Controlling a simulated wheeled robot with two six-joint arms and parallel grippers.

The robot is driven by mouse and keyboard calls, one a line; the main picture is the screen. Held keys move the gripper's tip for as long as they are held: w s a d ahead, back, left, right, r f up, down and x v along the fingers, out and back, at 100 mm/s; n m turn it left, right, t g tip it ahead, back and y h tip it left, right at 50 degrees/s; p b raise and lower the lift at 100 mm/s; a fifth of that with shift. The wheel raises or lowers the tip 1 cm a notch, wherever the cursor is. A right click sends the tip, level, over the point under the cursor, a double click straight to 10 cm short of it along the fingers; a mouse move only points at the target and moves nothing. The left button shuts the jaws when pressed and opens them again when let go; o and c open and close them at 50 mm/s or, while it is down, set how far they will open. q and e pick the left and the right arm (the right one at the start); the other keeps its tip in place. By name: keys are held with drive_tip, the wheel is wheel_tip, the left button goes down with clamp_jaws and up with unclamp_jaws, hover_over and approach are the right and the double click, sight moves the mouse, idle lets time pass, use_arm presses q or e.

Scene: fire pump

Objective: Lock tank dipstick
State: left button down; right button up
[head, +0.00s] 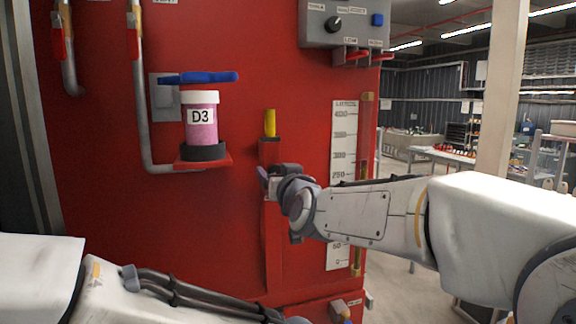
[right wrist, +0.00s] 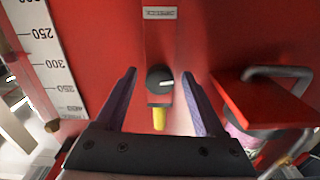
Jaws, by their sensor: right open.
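The dipstick's yellow handle (head: 270,123) stands upright out of the red housing on the front of the red tank. It also shows in the right wrist view (right wrist: 159,119), which sees the scene upside down. Beside it there is a round black knob (right wrist: 159,79) with a white mark. My right gripper (head: 270,178) is just below the yellow handle in the head view. In the right wrist view its two fingers (right wrist: 158,76) are open, one on each side of the knob, with visible gaps. Whether they touch anything cannot be told. My left gripper is out of view.
A pink jar labelled D3 (head: 201,117) stands on a red shelf (head: 225,159) left of the dipstick, under a blue lever (head: 198,77). A level scale (head: 343,135) is on the right. A grey control box (head: 345,22) is above. Grey pipes run down the left.

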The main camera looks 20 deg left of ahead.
drive_tip(key=shift+w+a, duration=0.2)
drive_tip(key=shift+w, duration=0.1)
clamp_jaws()
